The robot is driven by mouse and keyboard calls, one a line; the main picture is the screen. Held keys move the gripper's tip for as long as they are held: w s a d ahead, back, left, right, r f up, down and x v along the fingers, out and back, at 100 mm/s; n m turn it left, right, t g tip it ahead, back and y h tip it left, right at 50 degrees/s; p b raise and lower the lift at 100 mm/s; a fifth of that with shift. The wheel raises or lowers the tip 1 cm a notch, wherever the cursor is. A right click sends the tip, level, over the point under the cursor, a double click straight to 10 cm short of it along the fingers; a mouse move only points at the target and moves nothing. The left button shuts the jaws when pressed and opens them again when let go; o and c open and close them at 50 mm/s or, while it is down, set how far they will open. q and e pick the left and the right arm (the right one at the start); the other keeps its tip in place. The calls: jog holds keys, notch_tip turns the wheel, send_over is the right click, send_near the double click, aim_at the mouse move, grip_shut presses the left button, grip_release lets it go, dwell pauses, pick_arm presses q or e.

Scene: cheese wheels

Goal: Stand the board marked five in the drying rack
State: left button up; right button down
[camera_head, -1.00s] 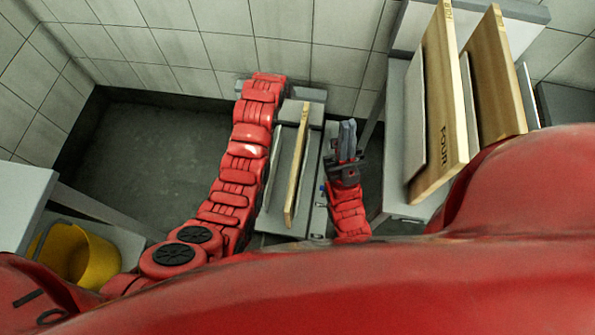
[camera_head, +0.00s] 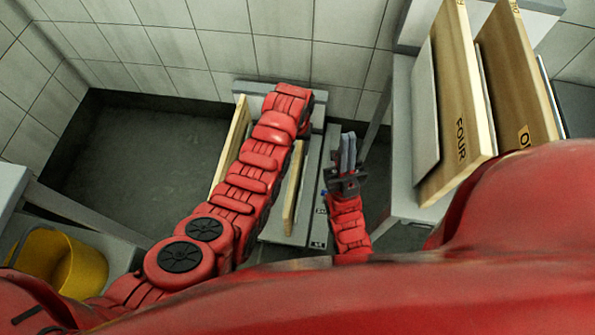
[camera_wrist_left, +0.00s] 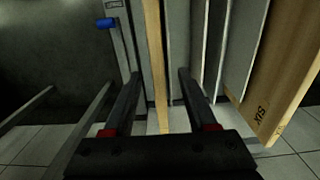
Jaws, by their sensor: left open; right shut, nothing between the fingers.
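In the left wrist view, my left gripper (camera_wrist_left: 158,76) is open, with one finger on each side of a wooden board (camera_wrist_left: 154,40) seen edge-on; no marking shows on it. A board marked SIX (camera_wrist_left: 270,95) stands to its right. In the head view, my left arm hides its own gripper. One board (camera_head: 231,140) shows left of that arm and another (camera_head: 291,195) right of it, both upright over a grey rack-like unit (camera_head: 312,180). My right gripper (camera_head: 347,150) is shut and empty, right of this unit. No FIVE marking is readable.
A board marked FOUR (camera_head: 452,120) and another wooden board (camera_head: 515,75) stand on the grey stand at right, with thin grey panels beside them. A yellow bucket (camera_head: 75,262) sits at lower left. The dark floor (camera_head: 140,150) at left is clear.

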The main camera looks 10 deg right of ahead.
pick_arm(q)
notch_tip(320, 180, down, 6)
jog(key=b, duration=0.1)
jog(key=shift+s+b, duration=0.3)
jog(key=shift+b, duration=0.1)
grip_shut()
dwell(1.3)
